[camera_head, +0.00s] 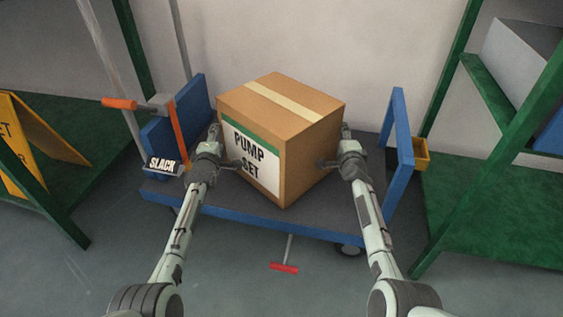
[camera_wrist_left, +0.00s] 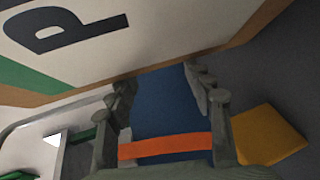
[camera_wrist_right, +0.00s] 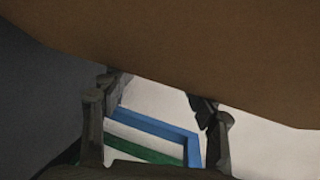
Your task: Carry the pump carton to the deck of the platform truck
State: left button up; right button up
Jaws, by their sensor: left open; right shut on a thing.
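The brown pump carton (camera_head: 311,145), with a "PUMP SET" label, is upright and turned at an angle over the grey deck (camera_head: 230,195) of the blue platform truck. I cannot tell whether its base touches the deck. My left gripper (camera_head: 225,147) is at the carton's left, label side, and its fingers are apart with nothing between them in the left wrist view (camera_wrist_left: 162,88). My right gripper (camera_head: 333,146) is at the carton's right side, shut on it. In the right wrist view the carton (camera_wrist_right: 190,50) fills the top and hides part of the fingertips.
Blue end frames (camera_head: 399,130) stand at both ends of the truck. An orange-handled lever (camera_head: 120,103) and a "SLACK" tag (camera_head: 161,164) are at its left end. A red T-handle (camera_head: 285,268) is in front. Green racks stand left and right (camera_head: 490,92); a wall is behind.

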aim_at(332, 138)
pick_arm(q)
jog(key=d, duration=0.3)
jog(key=shift+s+f, duration=0.1)
jog(key=shift+f, duration=0.15)
pick_arm(e)
jog(key=a, duration=0.3)
jog(key=shift+f+y, duration=0.2)
jog(key=shift+y, duration=0.2)
pick_arm(q)
jog(key=shift+a+r, duration=0.2)
jog(key=shift+a, duration=1.1)
jog(key=o, duration=0.5)
jog(key=shift+a+r, duration=0.15)
jog(key=shift+a, duration=0.6)
pick_arm(e)
jog(key=d, duration=0.4)
jog(key=shift+r, duration=0.2)
pick_arm(q)
jog(key=shift+a, duration=0.15)
pick_arm(e)
jog(key=o, duration=0.6)
jog(key=shift+d, duration=0.15)
